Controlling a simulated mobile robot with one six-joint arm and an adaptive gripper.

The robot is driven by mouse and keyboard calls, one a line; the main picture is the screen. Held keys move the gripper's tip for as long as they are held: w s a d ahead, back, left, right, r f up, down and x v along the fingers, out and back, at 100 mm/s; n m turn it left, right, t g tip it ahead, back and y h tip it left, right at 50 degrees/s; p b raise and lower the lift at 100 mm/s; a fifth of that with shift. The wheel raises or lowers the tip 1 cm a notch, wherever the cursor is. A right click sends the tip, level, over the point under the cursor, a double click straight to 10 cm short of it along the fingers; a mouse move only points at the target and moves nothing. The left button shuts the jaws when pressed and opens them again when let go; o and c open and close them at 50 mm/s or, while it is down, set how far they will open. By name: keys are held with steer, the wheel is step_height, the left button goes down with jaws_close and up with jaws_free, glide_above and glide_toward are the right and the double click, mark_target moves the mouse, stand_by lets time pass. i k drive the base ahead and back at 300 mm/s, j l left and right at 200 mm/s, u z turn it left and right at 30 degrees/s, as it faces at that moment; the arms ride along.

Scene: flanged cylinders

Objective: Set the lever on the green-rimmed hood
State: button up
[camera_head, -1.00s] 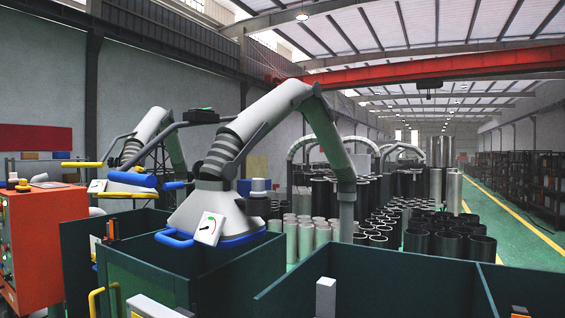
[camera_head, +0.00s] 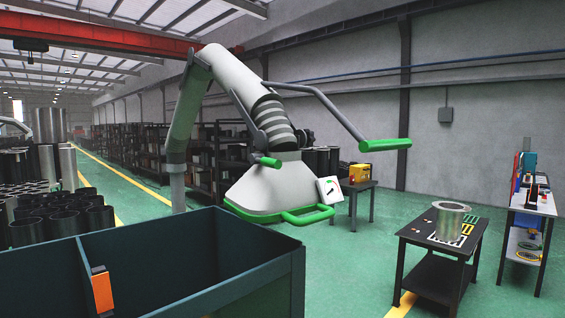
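The green-rimmed hood (camera_head: 265,187) hangs near the middle of the view on a grey jointed extraction arm. It has a pale sloped body, a green rim and a green handle loop at its front right. A small white plate (camera_head: 330,190) with a dark lever or pointer and coloured marks sits on the hood's right side. The lever's exact setting is too small to tell. Another green-gripped bar (camera_head: 384,145) sticks out to the right from the extraction arm. My gripper is not in view.
A dark teal partitioned bin (camera_head: 200,262) fills the lower left, below and in front of the hood. A black table (camera_head: 440,262) with a metal flanged cylinder (camera_head: 450,222) stands at right. A shelf unit (camera_head: 530,215) stands farther right. Green floor is open between bin and table.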

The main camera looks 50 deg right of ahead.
mark_target(255, 158)
steer(key=z, duration=1.3)
